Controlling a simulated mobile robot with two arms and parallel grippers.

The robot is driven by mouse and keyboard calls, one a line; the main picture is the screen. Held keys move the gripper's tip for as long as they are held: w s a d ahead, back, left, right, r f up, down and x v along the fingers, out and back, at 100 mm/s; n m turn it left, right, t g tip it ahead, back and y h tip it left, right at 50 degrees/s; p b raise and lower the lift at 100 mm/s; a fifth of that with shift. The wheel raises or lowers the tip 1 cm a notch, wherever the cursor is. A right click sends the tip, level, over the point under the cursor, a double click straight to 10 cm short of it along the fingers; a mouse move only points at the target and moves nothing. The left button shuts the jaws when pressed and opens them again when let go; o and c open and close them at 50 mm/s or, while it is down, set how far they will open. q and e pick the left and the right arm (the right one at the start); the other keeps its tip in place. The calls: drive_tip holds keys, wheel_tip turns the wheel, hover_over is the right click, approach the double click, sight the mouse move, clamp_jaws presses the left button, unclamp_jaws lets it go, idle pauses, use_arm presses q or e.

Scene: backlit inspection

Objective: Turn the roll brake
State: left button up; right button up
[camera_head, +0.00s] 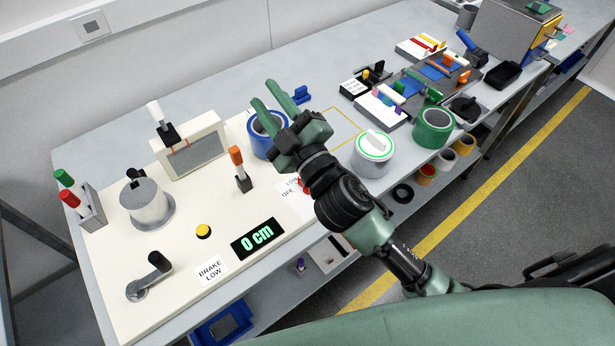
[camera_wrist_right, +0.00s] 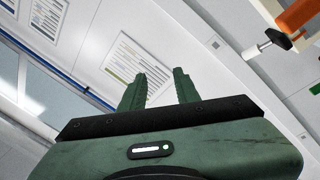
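A cream panel (camera_head: 135,245) on the bench carries a white label (camera_head: 211,270) reading "BRAKE LOW". Near the panel's right end, a small red part (camera_head: 304,186) shows beside a label (camera_head: 290,190) reading "LOW" and "OFF". My right arm partly hides this spot, so I cannot tell the red part's full shape or setting. A grey roll (camera_head: 146,206) stands at the panel's left. My right gripper (camera_head: 264,92) is raised above the bench behind the red part, fingers apart and empty. In the right wrist view it is also open (camera_wrist_right: 158,73). My left gripper is not in view.
The panel holds a crank (camera_head: 150,275), a yellow button (camera_head: 203,231), a "0 cm" display (camera_head: 258,239), an orange-topped lever (camera_head: 239,168) and a framed window (camera_head: 195,153). A blue tape roll (camera_head: 258,146) and a white-lidded can (camera_head: 373,155) flank my right arm.

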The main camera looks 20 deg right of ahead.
drive_tip(key=s+a+r+n+g+y, duration=0.2)
drive_tip(key=a+r+n+g+y, duration=0.15)
drive_tip(key=a+n+y, duration=0.35)
drive_tip(key=s+a+r+n+g+y, duration=0.2)
drive_tip(key=s+a+n+g+y, duration=0.15)
drive_tip(key=a+n+y, duration=0.4)
drive_tip(key=s+a+f+n+g+h, duration=0.4)
drive_tip(key=f+n+g, duration=0.4)
drive_tip(key=n+g, duration=0.4)
drive_tip(key=w+d+f+n+g+h, duration=0.1)
drive_tip(key=d+f+n+h, duration=0.5)
drive_tip(key=f, duration=0.5)
drive_tip(key=w+d+f+h, duration=0.1)
drive_tip(key=w+d+h, duration=0.1)
drive_tip(key=d, duration=0.4)
drive_tip(key=w+d+f+m+h, duration=0.1)
drive_tip(key=w+d+h, duration=0.1)
drive_tip(key=d+h, duration=0.3)
drive_tip(key=w+d+f+h, duration=0.1)
drive_tip(key=w+d+h, duration=0.1)
drive_tip(key=d, duration=0.6)
drive_tip(key=shift+w+f+h, duration=0.1)
drive_tip(key=shift+f+h, duration=0.2)
drive_tip(key=shift+h, duration=0.45)
wheel_tip(320, 180, down, 7)
drive_tip(key=p, duration=0.3)
drive_tip(key=shift+r, duration=0.15)
drive_tip(key=shift+f, duration=0.35)
clamp_jaws()
